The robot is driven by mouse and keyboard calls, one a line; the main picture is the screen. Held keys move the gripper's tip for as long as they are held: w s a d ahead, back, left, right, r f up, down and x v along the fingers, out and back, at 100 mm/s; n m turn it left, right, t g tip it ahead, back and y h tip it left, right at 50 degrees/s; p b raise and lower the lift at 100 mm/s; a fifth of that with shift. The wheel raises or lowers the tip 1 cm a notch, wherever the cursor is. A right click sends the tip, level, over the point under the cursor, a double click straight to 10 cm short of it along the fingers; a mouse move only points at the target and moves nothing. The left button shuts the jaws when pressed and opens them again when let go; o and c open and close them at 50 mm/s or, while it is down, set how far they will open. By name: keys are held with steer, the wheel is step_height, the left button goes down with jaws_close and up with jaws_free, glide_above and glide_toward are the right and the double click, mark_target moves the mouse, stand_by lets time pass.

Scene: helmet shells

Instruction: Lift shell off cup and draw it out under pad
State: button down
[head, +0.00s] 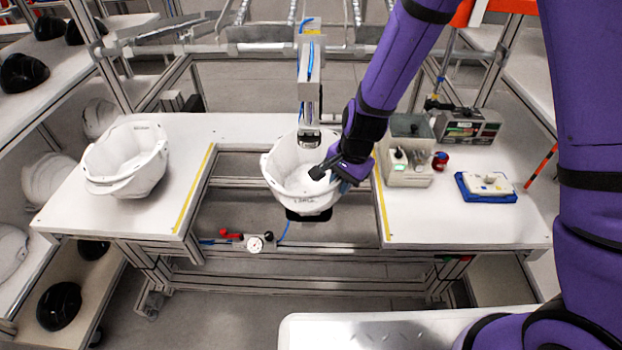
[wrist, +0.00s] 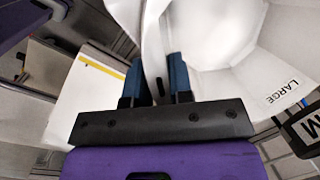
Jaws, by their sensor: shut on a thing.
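A white helmet shell (head: 285,185) sits open side up in the middle gap of the bench, over a black cup (head: 309,215). My gripper (head: 330,172) is at the shell's right side, shut on its rim. In the wrist view, the two blue fingers of my gripper (wrist: 157,82) stand on either side of the white shell wall (wrist: 215,35). The word LARGE shows on the shell. The pad press (head: 309,120) hangs above, its lower end at or just over the shell's opening. I cannot tell whether the shell touches the cup.
Stacked white shells (head: 125,160) stand on the left bench top. A grey box (head: 408,150), a red item (head: 440,160) and a blue tray (head: 486,190) with a white block are on the right bench top. A gauge (head: 254,244) sits below the gap. Yellow strips edge the gap.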

steer(key=shift+w+a+r+t+y, duration=0.15)
steer(key=shift+r, duration=0.3)
steer(key=shift+w+a+r+t+y, duration=0.1)
steer(key=shift+w+a+r+y, duration=0.1)
steer(key=shift+r, duration=0.3)
steer(key=shift+w+a+r+t+y, duration=0.1)
steer(key=shift+w+r+t+y, duration=0.05)
steer(key=shift+r, duration=0.3)
steer(key=shift+w, duration=0.15)
